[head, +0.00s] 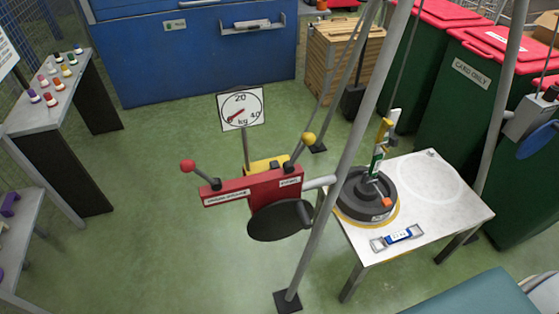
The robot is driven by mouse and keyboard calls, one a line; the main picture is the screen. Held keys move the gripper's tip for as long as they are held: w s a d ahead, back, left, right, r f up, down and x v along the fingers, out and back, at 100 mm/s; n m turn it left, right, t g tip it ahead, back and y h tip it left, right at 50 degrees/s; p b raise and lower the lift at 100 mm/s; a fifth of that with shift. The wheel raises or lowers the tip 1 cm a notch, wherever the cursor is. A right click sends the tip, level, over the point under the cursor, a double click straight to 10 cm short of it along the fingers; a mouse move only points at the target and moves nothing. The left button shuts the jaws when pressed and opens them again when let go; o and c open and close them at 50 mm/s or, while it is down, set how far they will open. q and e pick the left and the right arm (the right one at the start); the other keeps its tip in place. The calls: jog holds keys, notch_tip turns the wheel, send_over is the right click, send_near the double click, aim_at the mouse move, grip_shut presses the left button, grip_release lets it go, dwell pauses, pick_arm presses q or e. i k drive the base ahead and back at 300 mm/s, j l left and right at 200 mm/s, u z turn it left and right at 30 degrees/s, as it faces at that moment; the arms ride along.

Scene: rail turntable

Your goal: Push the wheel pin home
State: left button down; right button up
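No part that I can clearly tell as the wheel pin shows in the head view. A red bar (247,187) with white labels stands in the middle, with a red-knobbed lever (196,171) and a yellow-knobbed lever (302,147). A dark disc (279,221) is below its right end. A black round base (354,197) sits on the small white table (445,216), with a small orange piece (386,202) at its front and an upright yellow, white and green part (379,150). Neither of my grippers is in view.
Grey slanted poles (331,184) cross the middle. Green bins (479,88) with red lids stand at right, a blue cabinet (200,60) and wooden crate (335,62) behind. A bench (42,117) with coloured knobs is at left. Green floor (150,230) is clear at left centre.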

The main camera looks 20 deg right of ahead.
aim_at(387, 203)
jog(key=z, duration=1.35)
